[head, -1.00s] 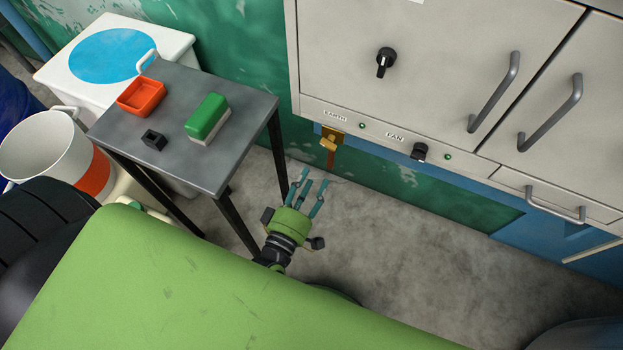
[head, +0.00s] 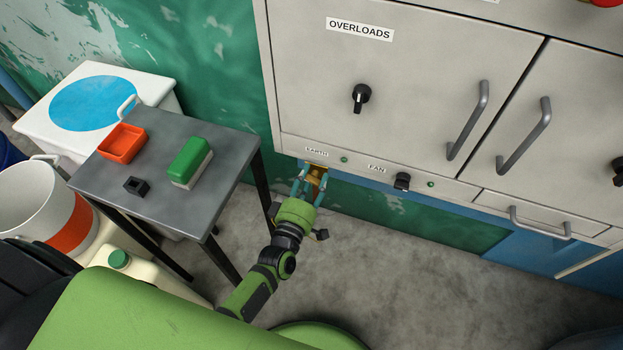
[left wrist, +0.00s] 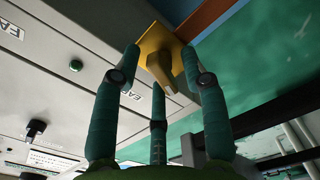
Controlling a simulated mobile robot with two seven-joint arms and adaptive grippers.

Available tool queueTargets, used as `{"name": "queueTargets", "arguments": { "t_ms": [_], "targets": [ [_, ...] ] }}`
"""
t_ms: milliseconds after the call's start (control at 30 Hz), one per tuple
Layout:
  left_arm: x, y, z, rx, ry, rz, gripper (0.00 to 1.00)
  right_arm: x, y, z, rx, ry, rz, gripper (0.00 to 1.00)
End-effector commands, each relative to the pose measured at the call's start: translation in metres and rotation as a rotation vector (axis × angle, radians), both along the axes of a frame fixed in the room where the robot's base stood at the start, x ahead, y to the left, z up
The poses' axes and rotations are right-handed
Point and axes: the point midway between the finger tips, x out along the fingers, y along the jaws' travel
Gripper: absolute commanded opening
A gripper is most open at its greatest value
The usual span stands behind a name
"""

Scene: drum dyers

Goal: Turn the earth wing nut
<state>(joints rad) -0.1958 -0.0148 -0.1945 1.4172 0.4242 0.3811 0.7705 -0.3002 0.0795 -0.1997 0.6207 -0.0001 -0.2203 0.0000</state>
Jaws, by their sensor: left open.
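The brass earth wing nut (head: 316,175) sits under the cabinet's lower edge, below the EARTH label (head: 317,152). In the left wrist view the wing nut (left wrist: 160,68) stands out from a yellow plate (left wrist: 163,42). My left gripper (head: 310,186) is open, with its teal fingers on both sides of the wing nut in the head view. In the left wrist view the fingers (left wrist: 162,78) spread around it, with visible gaps. Contact is not visible. My right gripper is not in view.
The grey cabinet (head: 420,60) carries a FAN knob (head: 402,181) right of the wing nut and a drawer handle (head: 540,223). A grey side table (head: 220,150) stands left of my arm, holding a green-topped block (head: 190,160) and an orange tray (head: 122,143). Floor is clear at right.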

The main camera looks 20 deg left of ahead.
Motion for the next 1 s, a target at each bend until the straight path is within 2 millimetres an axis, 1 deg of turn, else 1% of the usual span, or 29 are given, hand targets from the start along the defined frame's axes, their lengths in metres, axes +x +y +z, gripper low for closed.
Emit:
{"name": "queueTargets", "arguments": {
  "t_ms": [67,100,200,467,633,767,1000],
  "targets": [
    [0.0,0.0,0.0,0.0,0.0,0.0,0.44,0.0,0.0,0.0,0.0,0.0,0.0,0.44],
    [0.0,0.0,0.0,0.0,0.0,0.0,0.36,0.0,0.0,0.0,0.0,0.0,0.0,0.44],
    [0.0,0.0,0.0,0.0,-0.001,0.0,0.0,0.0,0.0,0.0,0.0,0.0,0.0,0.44],
    [0.0,0.0,0.001,0.006,-0.002,0.0,0.0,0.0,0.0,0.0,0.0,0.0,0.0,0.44],
    [0.0,-0.001,0.002,0.052,-0.005,0.001,0.0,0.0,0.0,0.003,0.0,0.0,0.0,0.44],
    [0.0,-0.001,0.003,0.123,-0.008,0.001,0.0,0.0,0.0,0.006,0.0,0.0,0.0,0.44],
    [0.001,-0.002,0.003,0.31,-0.015,0.0,0.0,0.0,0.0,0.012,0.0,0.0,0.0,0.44]
  ]
}}
